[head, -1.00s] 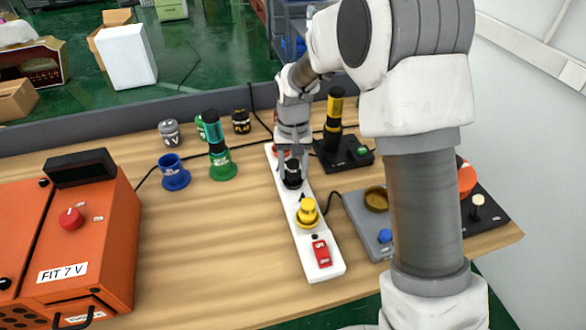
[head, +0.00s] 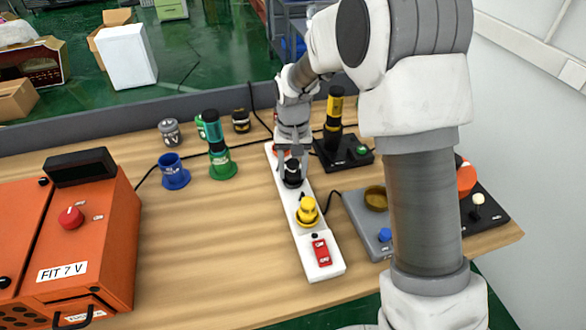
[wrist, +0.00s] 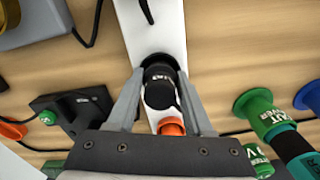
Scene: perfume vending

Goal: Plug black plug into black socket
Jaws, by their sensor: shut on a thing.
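The black plug (head: 293,173) stands on the white power strip (head: 329,262), between the fingers of my gripper (head: 291,168). In the wrist view my gripper (wrist: 163,103) has a finger on either side of the black plug (wrist: 159,90). A black round socket rim (wrist: 157,61) shows on the strip at the plug's far side. The plug appears upright at the black socket. How deep it sits in the socket cannot be told, as the plug and fingers cover the opening.
A yellow plug (head: 307,211) and a red switch (head: 321,252) are on the strip. A green holder (head: 223,166) and a blue holder (head: 174,174) stand to the left. An orange machine (head: 98,231) fills the left. The table's front middle is clear.

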